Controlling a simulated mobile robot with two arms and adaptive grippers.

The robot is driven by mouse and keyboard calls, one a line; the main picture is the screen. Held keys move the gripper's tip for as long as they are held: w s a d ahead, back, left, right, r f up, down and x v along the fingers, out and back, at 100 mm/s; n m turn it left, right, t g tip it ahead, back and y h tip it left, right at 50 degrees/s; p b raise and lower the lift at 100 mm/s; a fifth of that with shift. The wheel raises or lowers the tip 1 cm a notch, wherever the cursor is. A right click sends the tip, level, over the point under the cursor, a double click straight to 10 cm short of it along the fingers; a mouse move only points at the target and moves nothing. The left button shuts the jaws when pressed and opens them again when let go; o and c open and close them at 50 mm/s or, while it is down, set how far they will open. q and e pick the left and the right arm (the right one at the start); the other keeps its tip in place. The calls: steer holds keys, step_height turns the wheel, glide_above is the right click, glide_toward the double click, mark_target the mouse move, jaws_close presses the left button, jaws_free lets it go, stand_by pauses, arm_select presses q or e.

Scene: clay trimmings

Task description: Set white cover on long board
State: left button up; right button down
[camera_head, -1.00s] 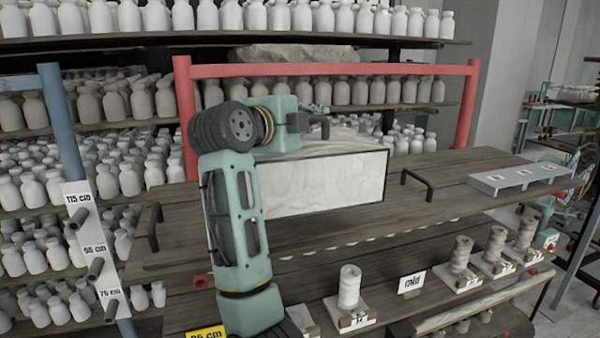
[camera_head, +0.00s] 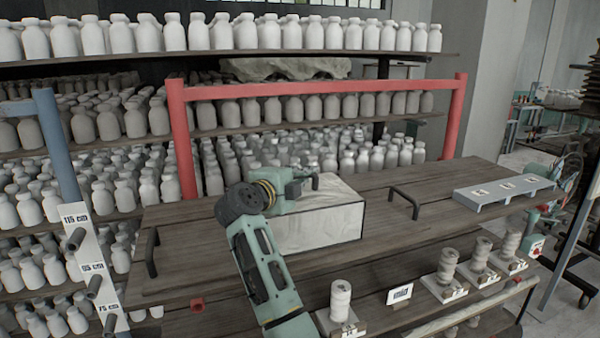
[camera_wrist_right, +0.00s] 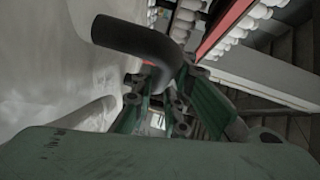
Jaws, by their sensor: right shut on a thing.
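The white cover (camera_head: 319,222), a pale marbled box with dark edges, is at the middle of the long wooden board (camera_head: 210,262). It looks level, with its lower edge at or just above the wood; I cannot tell if it touches. My right gripper (camera_head: 303,182) is at the cover's top, shut on its dark handle (camera_wrist_right: 140,42). The right wrist view also shows the cover's pale side (camera_wrist_right: 50,60) close beside the handle. My arm hides the cover's left part. My left gripper is not in view.
Dark handles stand on the board at left (camera_head: 152,252) and right (camera_head: 404,203). A grey numbered rack (camera_head: 503,192) lies at its right end. A red frame (camera_head: 320,88) rises behind, before shelves of white bottles. Stacked clay pieces (camera_head: 340,300) stand below in front.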

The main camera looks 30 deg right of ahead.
steer(key=shift+a, duration=0.1)
steer(key=c, duration=2.2)
jaws_free()
steer(key=o, duration=0.4)
steer(key=shift+o, duration=0.3)
steer(key=shift+s+a, duration=0.1)
steer(key=shift+a, duration=0.1)
steer(key=b+v, duration=0.6)
steer(key=v, duration=0.4)
steer(key=shift+s+a, duration=0.1)
steer(key=shift+a, duration=0.3)
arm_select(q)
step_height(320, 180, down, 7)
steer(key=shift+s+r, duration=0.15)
arm_select(e)
steer(key=shift+s+a+r, duration=0.15)
steer(key=shift+s+a, duration=0.15)
steer(key=shift+a, duration=0.05)
